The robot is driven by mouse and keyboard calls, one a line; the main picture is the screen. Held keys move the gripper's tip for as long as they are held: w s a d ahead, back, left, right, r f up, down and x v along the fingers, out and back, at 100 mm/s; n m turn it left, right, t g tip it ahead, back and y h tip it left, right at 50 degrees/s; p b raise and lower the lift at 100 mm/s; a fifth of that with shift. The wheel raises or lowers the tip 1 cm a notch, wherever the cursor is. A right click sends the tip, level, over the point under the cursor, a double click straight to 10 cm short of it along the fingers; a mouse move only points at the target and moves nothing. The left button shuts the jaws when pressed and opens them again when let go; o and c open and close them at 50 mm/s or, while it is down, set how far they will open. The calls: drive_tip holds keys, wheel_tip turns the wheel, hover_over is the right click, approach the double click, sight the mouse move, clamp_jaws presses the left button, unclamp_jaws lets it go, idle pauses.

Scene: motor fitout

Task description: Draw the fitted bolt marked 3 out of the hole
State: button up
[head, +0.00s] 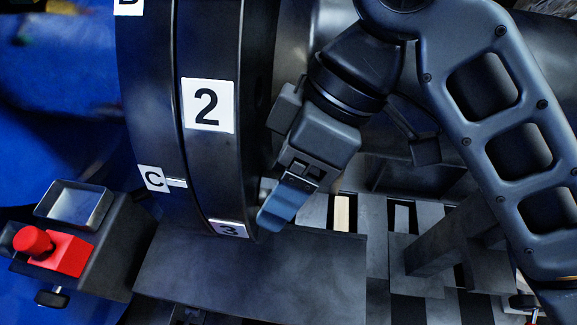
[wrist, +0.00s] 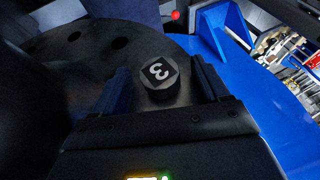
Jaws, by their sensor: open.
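My gripper (wrist: 163,85) is open, with one finger on each side of the bolt head and visible gaps between. In the head view my gripper (head: 278,205) is at the right edge of the flange rim, beside the label 3 (head: 230,229). The bolt is hidden there.
Several dark empty holes (wrist: 120,43) show in the flange. A blue frame (wrist: 228,38) stands right of the gripper in the wrist view. In the head view, a red button box (head: 62,252) and a metal tray (head: 74,204) are at lower left. A grey block (head: 250,275) lies below the flange.

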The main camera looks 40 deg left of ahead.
clamp_jaws()
idle(0.6)
